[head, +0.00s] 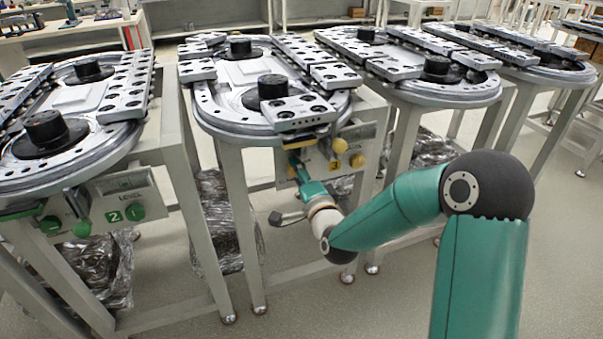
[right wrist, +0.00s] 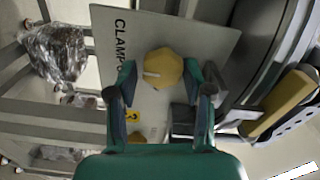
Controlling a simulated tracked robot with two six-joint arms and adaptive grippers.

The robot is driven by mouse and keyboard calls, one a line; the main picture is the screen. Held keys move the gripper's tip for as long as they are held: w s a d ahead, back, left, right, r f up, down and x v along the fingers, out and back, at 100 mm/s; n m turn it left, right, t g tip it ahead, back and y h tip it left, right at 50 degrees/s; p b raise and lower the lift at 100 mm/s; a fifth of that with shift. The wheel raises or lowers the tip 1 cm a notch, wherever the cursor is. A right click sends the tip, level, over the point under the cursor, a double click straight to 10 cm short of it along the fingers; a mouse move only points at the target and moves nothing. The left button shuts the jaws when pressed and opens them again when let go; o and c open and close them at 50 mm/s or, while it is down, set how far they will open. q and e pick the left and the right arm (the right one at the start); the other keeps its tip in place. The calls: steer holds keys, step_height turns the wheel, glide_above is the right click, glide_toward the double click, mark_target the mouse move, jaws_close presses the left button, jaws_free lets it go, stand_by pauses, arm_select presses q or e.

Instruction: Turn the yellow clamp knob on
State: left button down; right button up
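The yellow clamp knob (right wrist: 163,68) is a faceted round knob on a grey panel (right wrist: 205,35), with the printed word CLAMP partly seen beside it. A pale mark on the knob points left in the right wrist view. My right gripper (right wrist: 161,93) is open, with one finger on each side of the gap and the knob in line between them. I see no finger touching the knob. In the head view my right gripper (head: 297,163) is at the left part of the panel under the second ring track, and it partly hides a yellow knob there. My left gripper is out of view.
Other yellow knobs (head: 357,160) and a yellow 3 label (head: 333,165) are to the right on the same panel. A green-knobbed panel (head: 125,200) is at the left. Table legs (head: 240,220) flank the space below.

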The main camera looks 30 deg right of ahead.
steer(key=shift+o, duration=0.6)
steer(key=shift+a, duration=0.2)
steer(key=v, duration=0.7)
steer(key=shift+s, duration=0.2)
steer(key=s+a+f+n+g+y, duration=0.15)
steer(key=a+f, duration=0.25)
steer(key=f, duration=0.4)
steer(key=a+f+n+g+y, duration=0.1)
steer(key=a+f+g+y, duration=0.2)
steer(key=f, duration=0.5)
steer(key=s+a+f+n+g+y, duration=0.1)
steer(key=a+f+n+g, duration=0.1)
steer(key=a+f, duration=0.4)
steer(key=s+a+f+n+g+y, duration=0.1)
steer(key=s+a+f+n+g, duration=0.35)
steer(key=s+f, duration=0.35)
steer(key=s+a+f+n+g+y, duration=0.25)
steer(key=s+f+n+g, duration=0.35)
steer(key=s, duration=0.4)
step_height(320, 180, up, 23)
steer(key=n+p, duration=0.1)
steer(key=p, duration=2.3)
steer(key=shift+a+h, duration=0.3)
steer(key=shift+a, duration=0.2)
